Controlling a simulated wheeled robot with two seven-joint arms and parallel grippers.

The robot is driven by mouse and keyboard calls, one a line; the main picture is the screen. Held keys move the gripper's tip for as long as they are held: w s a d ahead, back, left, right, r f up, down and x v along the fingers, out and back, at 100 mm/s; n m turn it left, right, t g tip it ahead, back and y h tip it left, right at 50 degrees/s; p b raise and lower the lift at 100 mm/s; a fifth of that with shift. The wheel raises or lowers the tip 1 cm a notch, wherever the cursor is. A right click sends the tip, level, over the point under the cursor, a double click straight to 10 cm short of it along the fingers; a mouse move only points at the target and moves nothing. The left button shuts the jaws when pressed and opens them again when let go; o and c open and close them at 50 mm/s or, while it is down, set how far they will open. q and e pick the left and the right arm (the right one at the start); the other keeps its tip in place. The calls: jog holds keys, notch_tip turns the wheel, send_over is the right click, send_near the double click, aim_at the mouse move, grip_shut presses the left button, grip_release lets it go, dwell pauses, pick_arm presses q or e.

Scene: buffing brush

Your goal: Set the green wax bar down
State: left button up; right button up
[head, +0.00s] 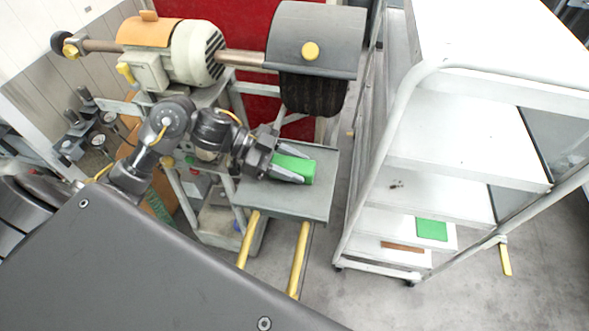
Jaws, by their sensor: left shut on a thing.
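The green wax bar (302,168) is in my left gripper (293,169), whose fingers are shut on it. The bar is over the grey metal tray (318,205) of the buffing machine's stand. I cannot tell whether the bar touches the tray or is a little above it. The black buffing brush (313,95) is under a dark hood (318,35), just behind the bar. My right gripper is not in view.
A white shelf cart (440,150) stands to the right, with a green piece (432,229) and a brown piece (402,247) on its low shelves. The motor (195,52) is behind my left arm. Yellow-ended bars (299,260) stick out below the tray.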

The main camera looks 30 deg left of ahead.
pick_arm(q)
jog(key=shift+r, duration=0.1)
jog(key=o, duration=1.1)
jog(key=shift+s+a, duration=0.1)
jog(key=shift+a, duration=0.2)
jog(key=b+v, duration=0.3)
jog(key=v, duration=0.7)
jog(key=shift+a+r, duration=0.15)
jog(key=shift+s+a+r, duration=0.15)
jog(key=shift+a+r, duration=0.15)
jog(key=shift+a, duration=0.15)
